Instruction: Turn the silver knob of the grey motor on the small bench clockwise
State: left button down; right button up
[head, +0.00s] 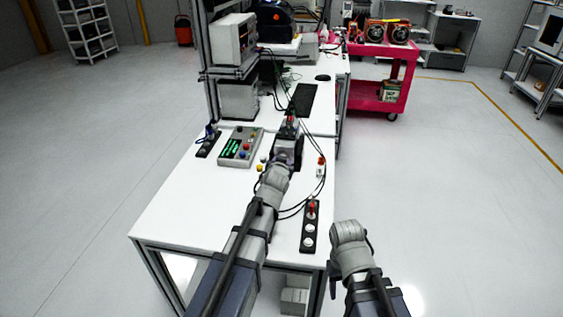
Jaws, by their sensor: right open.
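The small white bench (180,210) stands in front of me. My left arm reaches over it, and the left gripper (286,157) is at a dark and grey unit (289,130) with a red part on top, likely the motor. The wrist covers most of that gripper, so its fingers and any contact cannot be made out. The silver knob is not visible and may be hidden behind the gripper. My right gripper (350,236) is open, off the bench's right edge, over the floor and well apart from the motor; its fingers barely show.
On the bench, a control box (240,147) with coloured buttons and a black strip (208,145) lie left of the motor. A black button strip (310,227) and loose cables lie to the right. A red cart (375,75) stands behind. The bench's front left is clear.

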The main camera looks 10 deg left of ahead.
pick_arm(q)
jog(key=shift+d+f+m+y+b, duration=0.15)
jog(key=shift+m+y+b, duration=0.35)
jog(key=shift+m+y, duration=0.55)
jog(key=shift+m+t+y+b, duration=0.3)
jog(key=shift+m+y+b, duration=0.3)
jog(key=shift+m, duration=0.65)
jog(key=shift+c, duration=2.2)
grip_release()
jog(key=shift+s, duration=0.1)
jog(key=p+v, duration=0.2)
jog(key=v, duration=0.5)
jog(key=shift+s, duration=0.3)
jog(key=shift+d, duration=0.15)
